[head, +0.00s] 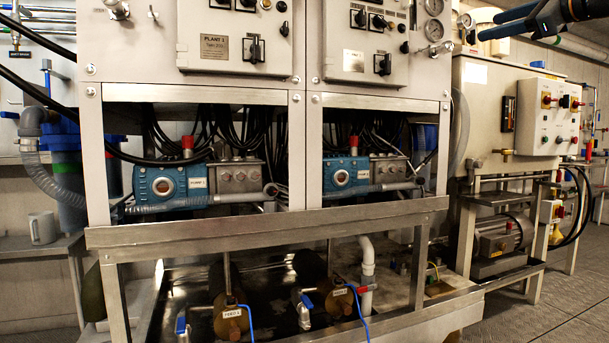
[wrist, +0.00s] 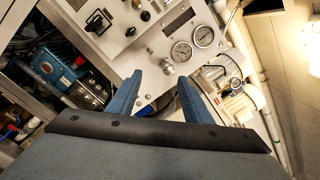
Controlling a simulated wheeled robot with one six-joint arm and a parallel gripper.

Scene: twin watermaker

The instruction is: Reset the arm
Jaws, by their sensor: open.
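My gripper (head: 508,24) is at the top right of the head view, level with the gauges and in front of the cream cabinet. In the wrist view its two blue fingers (wrist: 159,95) stand apart with nothing between them, so it is open and empty. Beyond the fingertips are the lower edge of a control panel (wrist: 128,38) and two round gauges (wrist: 192,45). The fingers appear apart from the panel. Most of my arm lies outside the head view.
The twin-plant frame (head: 264,233) holds two blue pumps (head: 174,183) under control panels (head: 236,38). Blue-handled valves (head: 182,325) sit low in front. A cream cabinet (head: 487,110) with a switch box (head: 549,115) stands at right, a motor (head: 500,245) beneath it. Open floor (head: 565,310) shows at lower right.

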